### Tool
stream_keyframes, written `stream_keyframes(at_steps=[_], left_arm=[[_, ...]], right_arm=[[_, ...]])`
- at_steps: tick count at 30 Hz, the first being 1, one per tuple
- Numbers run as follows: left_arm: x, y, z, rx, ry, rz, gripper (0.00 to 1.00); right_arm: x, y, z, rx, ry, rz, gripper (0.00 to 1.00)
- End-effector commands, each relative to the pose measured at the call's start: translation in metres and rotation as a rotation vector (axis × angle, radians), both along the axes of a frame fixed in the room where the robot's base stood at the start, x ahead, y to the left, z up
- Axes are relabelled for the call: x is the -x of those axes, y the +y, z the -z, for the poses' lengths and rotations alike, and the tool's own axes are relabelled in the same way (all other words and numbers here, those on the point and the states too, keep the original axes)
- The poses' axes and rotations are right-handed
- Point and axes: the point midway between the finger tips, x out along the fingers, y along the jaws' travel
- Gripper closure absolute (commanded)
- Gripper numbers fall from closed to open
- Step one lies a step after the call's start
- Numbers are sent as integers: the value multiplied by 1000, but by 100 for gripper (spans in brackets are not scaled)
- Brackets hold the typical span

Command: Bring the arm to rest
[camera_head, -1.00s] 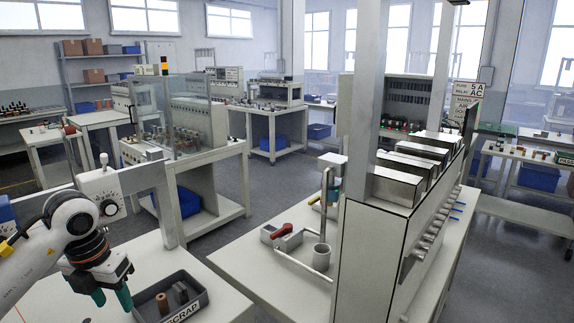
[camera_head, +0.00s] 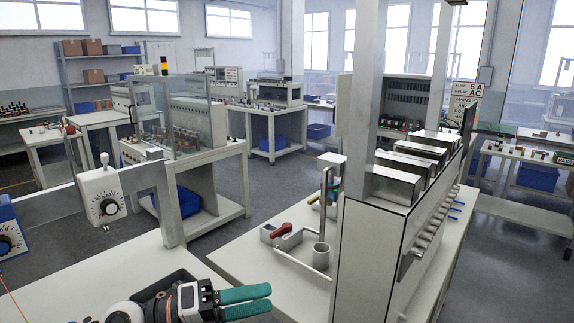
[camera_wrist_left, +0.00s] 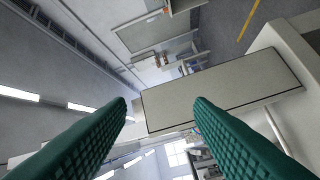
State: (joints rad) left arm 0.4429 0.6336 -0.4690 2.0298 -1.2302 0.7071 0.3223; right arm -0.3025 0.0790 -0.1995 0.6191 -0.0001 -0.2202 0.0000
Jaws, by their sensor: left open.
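My left gripper (camera_head: 268,299) is at the bottom of the head view, with its two teal fingers pointing right, roughly level, over the near bench. In the left wrist view the textured fingers (camera_wrist_left: 161,103) stand apart with nothing between them. Beyond them, that view shows the room strongly tilted, with a pale panel in front. My left wrist and gripper body hide most of the dark scrap tray (camera_head: 180,274) on the near bench. The tray's contents are hidden. My right gripper is not in view.
A tall grey cabinet (camera_head: 365,255) stands on the bench to the right of my gripper. A cup on a stand (camera_head: 320,255) and a grey box with a red handle (camera_head: 281,232) are left of it. A dial box (camera_head: 102,196) on a post is at left.

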Motion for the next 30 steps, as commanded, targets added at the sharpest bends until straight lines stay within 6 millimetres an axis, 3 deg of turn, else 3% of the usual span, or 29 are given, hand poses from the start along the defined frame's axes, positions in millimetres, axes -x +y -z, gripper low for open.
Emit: stream_keyframes(at_steps=[3,7,11,13,18,21,24,30], left_arm=[[-6,12,-27,383,139,-175,52],[-24,56,-23,724,357,-441,52],[-32,110,27,965,644,-763,52],[-24,135,69,1049,824,-949,52],[31,167,175,1094,1269,-1359,52],[71,170,217,1054,1472,-1522,52],[107,168,244,995,1634,-1637,52],[171,159,277,856,1896,-1800,52]], right_arm=[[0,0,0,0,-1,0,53],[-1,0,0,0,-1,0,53],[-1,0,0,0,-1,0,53],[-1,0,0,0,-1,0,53],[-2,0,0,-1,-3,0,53],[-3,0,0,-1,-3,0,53],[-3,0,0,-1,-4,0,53],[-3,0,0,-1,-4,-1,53]])
